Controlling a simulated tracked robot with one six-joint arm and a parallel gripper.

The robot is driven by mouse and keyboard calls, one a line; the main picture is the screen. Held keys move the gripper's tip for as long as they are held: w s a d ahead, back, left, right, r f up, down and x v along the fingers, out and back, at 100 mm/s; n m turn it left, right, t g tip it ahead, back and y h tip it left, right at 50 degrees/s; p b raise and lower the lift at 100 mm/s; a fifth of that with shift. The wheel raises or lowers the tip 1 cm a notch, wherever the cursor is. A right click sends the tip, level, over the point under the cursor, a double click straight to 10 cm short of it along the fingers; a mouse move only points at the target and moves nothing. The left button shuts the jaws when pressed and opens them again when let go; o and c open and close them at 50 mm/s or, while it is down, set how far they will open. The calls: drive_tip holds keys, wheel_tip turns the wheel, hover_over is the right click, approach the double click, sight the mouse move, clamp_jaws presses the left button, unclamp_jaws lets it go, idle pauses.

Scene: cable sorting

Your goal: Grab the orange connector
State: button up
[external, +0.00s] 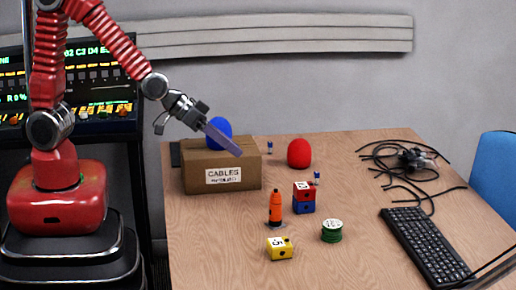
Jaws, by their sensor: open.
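The orange connector (275,207) stands upright on the wooden table, in front of the cardboard box. It is an orange cylinder with a dark band and a narrower top. My gripper (222,138) is open, up and to the left of the connector, over the cardboard box and apart from the connector. I cannot tell whether the gripper touches the blue thing.
The cardboard box (195,180) labelled CABLES stands at the table's back left. Near the connector are a yellow block (279,248), a red block (303,190) on a blue one (303,207), and a green spool (332,232). A red ball (299,153), keyboard (427,247) and black cables (405,165) lie farther off.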

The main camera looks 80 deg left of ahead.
drive_tip(key=w+d+f+t+y, duration=0.1)
drive_tip(key=w+d+f+y, duration=0.15)
drive_tip(key=f, duration=0.45)
drive_tip(key=n+t+y, duration=0.1)
drive_tip(key=t+y, duration=0.1)
approach(271, 204)
drive_tip(key=w+f, duration=0.1)
drive_tip(key=shift+w+a, duration=0.1)
drive_tip(key=shift+a, duration=0.2)
drive_tip(key=shift+f, duration=0.1)
drive_tip(key=x, duration=0.7)
drive_tip(key=shift+w, duration=0.35)
drive_tip(key=shift+w+a+f, duration=0.1)
drive_tip(key=shift+w+f, duration=0.05)
drive_tip(key=shift+w, duration=0.3)
drive_tip(key=shift+r+x, duration=0.2)
drive_tip(key=shift+x, duration=2.4)
drive_tip(key=shift+w, duration=0.1)
